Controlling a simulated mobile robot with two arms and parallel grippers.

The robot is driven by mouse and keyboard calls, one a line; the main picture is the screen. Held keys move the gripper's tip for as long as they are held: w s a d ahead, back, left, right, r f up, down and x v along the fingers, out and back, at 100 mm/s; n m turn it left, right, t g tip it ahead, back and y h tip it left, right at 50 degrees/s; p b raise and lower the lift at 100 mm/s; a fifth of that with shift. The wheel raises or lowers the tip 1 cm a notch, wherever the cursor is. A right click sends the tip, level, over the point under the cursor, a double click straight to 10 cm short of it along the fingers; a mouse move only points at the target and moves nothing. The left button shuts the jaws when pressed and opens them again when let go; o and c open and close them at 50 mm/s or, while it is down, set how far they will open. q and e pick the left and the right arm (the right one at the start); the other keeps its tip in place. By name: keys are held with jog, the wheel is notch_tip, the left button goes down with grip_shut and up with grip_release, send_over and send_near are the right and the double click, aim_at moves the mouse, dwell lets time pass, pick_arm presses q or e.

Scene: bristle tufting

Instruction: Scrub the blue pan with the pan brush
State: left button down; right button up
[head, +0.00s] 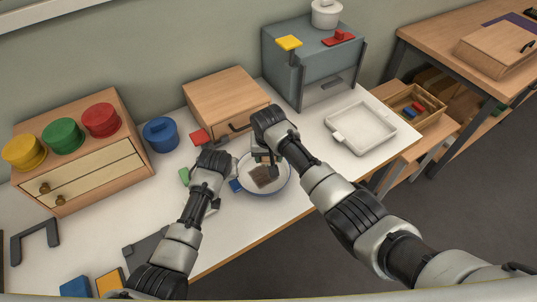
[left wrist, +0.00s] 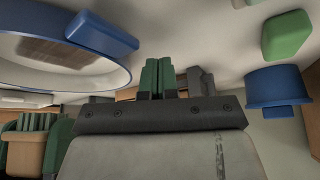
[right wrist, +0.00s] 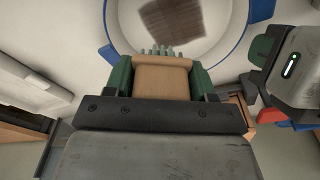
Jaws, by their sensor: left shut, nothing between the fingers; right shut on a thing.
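The blue pan (head: 284,182) lies on the white table, with a pale inside, blue rim and handles. A brown patch (head: 263,178) lies on its floor and also shows in the right wrist view (right wrist: 175,22). My right gripper (right wrist: 157,78) is shut on the pan brush (right wrist: 162,82), a tan block with green bristles, over the pan's near edge in that view. My left gripper (left wrist: 157,78) is shut and empty, beside the pan and apart from its blue handle (left wrist: 100,30). The arms partly hide the brush in the head view.
A blue lidded pot (head: 160,135), a green block (head: 184,177) and a red piece (head: 199,136) stand left of the pan. A wooden box (head: 225,95) is behind it. A white tray (head: 360,130) lies to the right. The front table between pan and tray looks clear.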

pick_arm(q)
jog(key=shift+r, duration=2)
jog(key=shift+r, duration=0.1)
jog(key=v, duration=1.1)
jog(key=shift+s+r, duration=0.25)
jog(key=shift+r, duration=0.1)
